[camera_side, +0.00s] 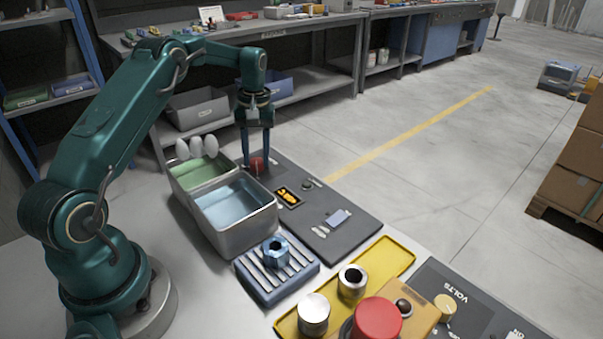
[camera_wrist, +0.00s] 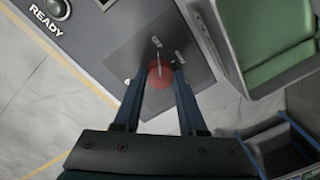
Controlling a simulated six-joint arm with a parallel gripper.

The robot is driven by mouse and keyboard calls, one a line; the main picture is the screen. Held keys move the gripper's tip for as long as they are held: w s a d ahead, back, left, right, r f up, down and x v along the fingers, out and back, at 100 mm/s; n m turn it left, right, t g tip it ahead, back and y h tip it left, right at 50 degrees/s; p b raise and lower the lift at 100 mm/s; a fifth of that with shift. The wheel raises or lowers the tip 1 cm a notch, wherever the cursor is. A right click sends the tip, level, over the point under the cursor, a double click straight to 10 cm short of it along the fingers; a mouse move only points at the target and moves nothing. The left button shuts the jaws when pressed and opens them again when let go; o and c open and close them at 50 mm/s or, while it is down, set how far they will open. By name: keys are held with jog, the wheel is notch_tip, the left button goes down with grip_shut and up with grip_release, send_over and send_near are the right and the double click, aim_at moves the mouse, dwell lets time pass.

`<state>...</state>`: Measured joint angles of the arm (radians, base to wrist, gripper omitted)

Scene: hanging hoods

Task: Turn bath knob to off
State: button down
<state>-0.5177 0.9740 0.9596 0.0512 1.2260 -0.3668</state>
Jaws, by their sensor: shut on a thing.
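The bath knob (camera_side: 257,165) is a small red round knob on the dark grey control panel (camera_side: 345,240), beside the bath. My gripper (camera_side: 258,150) points down over it, its two blue fingers shut on the knob. In the wrist view the red knob (camera_wrist: 160,74) sits between the fingertips (camera_wrist: 159,80). A pale pointer line runs from it toward the top of the picture, near small light marks on the panel. Their lettering is too small to read. The bath (camera_side: 240,222) is a grey metal tank with a green and a blue compartment.
White egg-shaped pieces (camera_side: 196,147) stand at the tank's far edge. A blue slatted rack (camera_side: 277,275) holds a blue nut-like part (camera_side: 275,252). A yellow tray (camera_side: 385,262) holds metal cylinders. A red button (camera_side: 377,318) is in front. The panel's lamp marked READY (camera_wrist: 57,9) is dark.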

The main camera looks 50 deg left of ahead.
aim_at(258, 160)
jog(key=shift+c, duration=2.3)
grip_release()
jog(key=shift+w+d+r, duration=0.1)
jog(key=shift+r, duration=2.45)
